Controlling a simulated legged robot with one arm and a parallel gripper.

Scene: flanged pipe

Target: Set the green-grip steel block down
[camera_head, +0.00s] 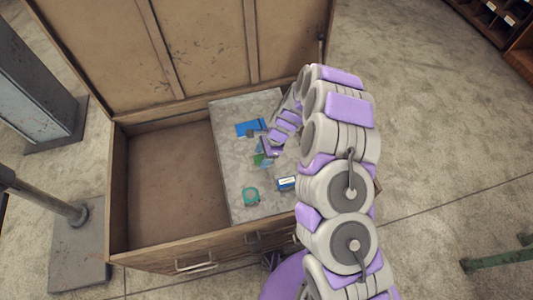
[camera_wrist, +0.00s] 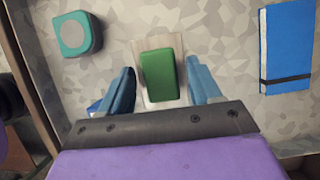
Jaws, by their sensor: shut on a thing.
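The green-grip steel block (camera_wrist: 160,74) is in the middle of the wrist view, its green grip on top of a flat pale steel plate. My gripper (camera_wrist: 161,86) has its two blue fingers on either side of the green grip, shut on it. In the head view the block (camera_head: 261,160) is a small green patch under my gripper (camera_head: 265,153), over the grey patterned surface (camera_head: 236,165) in the right part of the chest. I cannot tell whether the plate touches that surface.
A blue notebook (camera_head: 247,128) lies behind the block. A teal tape measure (camera_head: 251,196) and a small blue, white and yellow box (camera_head: 287,183) lie in front. The wooden chest (camera_head: 120,190) has its lid open at the back, and its left compartment (camera_head: 170,185) is empty.

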